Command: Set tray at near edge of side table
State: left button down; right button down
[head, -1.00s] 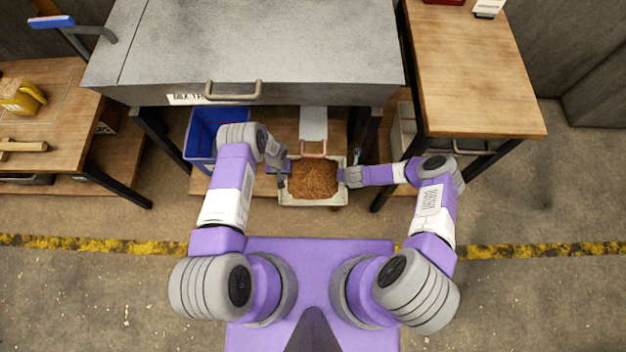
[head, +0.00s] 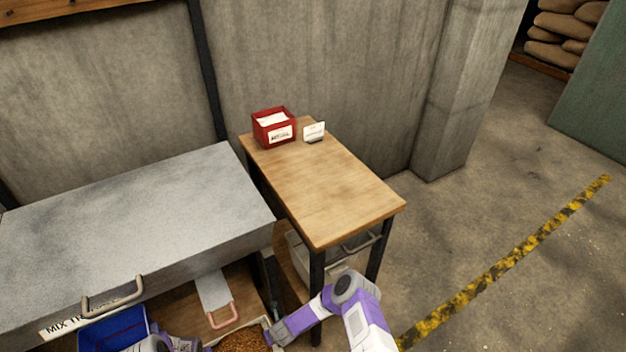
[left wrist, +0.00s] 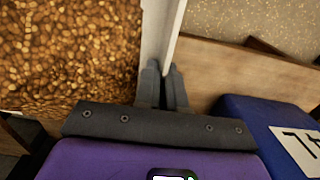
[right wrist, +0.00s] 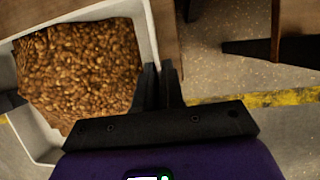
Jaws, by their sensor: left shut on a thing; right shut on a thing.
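The tray is a pale, straight-walled box full of brown grain (head: 242,342), cut off by the bottom edge of the head view. My left gripper (left wrist: 163,72) is shut on one side wall of the tray (left wrist: 160,28). My right gripper (right wrist: 161,72) is shut on the opposite wall, and the tray's pale rim also shows in the right wrist view (right wrist: 103,10). The side table (head: 330,190) has a wooden top and dark legs, up and to the right of the tray. Its near edge and near half are bare.
A red box (head: 272,128) and a small white card (head: 314,132) stand at the table's far end. A grey metal cabinet (head: 130,215) with a handle stands left of the table. A blue bin (head: 112,330) is low beside my left arm. Open floor lies to the right.

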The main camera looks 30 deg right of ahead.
aim_at(339, 196)
jog(key=k, duration=0.4)
jog(key=u, duration=2.15)
jog(key=k, duration=1.6)
jog(key=z, duration=2.2)
jog(key=i, duration=0.3)
jog(key=u, duration=0.05)
